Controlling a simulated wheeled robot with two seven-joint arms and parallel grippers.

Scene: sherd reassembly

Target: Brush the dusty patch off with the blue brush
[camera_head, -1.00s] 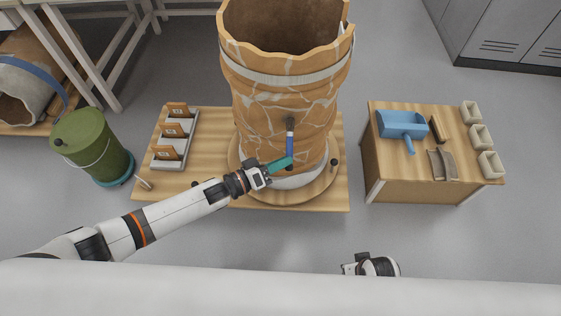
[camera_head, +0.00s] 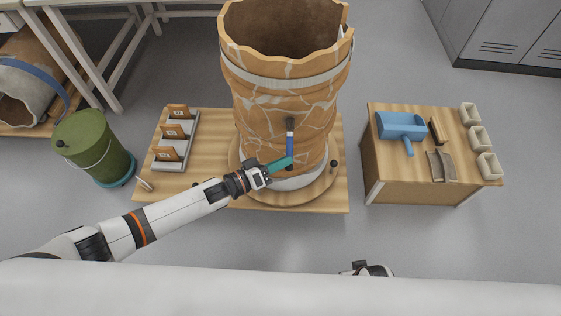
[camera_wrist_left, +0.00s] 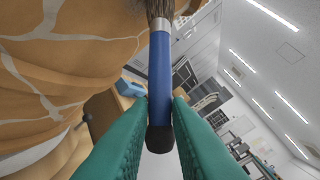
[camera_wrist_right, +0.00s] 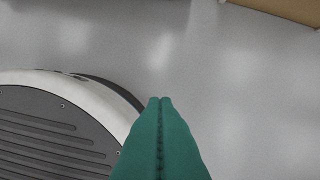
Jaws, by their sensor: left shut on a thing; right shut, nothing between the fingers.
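The blue brush (camera_head: 290,147) is upright against the front of the large cracked clay vessel (camera_head: 262,105), bristles up. My left gripper (camera_head: 288,163) is shut on its blue handle. In the left wrist view the handle (camera_wrist_left: 160,80) stands between the green fingers (camera_wrist_left: 160,120), with the dark bristles (camera_wrist_left: 160,8) at the top beside the vessel wall. A dark patch shows at the bristles in the head view; I cannot tell dust from bristles there. My right gripper (camera_wrist_right: 160,103) is shut and empty over the floor; in the head view only its wrist shows at the bottom edge.
The vessel stands on a round turntable (camera_head: 240,186) with dark knobs, on a low wooden platform (camera_head: 216,122). A rack of sherds (camera_head: 172,145) is at left, beside a green bucket (camera_head: 100,150). A side table (camera_head: 410,170) at right holds a blue scoop (camera_head: 402,127). Grey floor between is clear.

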